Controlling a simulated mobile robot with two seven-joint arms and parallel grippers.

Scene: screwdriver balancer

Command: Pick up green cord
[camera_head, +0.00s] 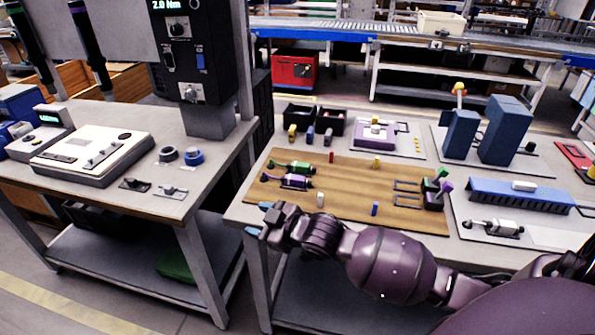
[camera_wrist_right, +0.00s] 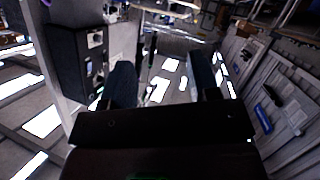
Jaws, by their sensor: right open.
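A green plug-like piece with a dark body (camera_head: 292,167) lies on the brown board (camera_head: 340,205), just above a similar purple piece (camera_head: 289,181). It may be the green cord; no long cord is clear. A small green part (camera_head: 441,174) also stands on the dark block at the board's right end. My right gripper (camera_head: 260,218) is at the table's front left corner, left of and nearer than the board, apart from the green piece. In the right wrist view its fingers (camera_wrist_right: 164,82) are spread with nothing between them. My left gripper is out of view.
Two dark tools with green (camera_head: 25,40) and purple bands hang at upper left. Below them a white device (camera_head: 92,155) stands on the left table. A gap separates the tables.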

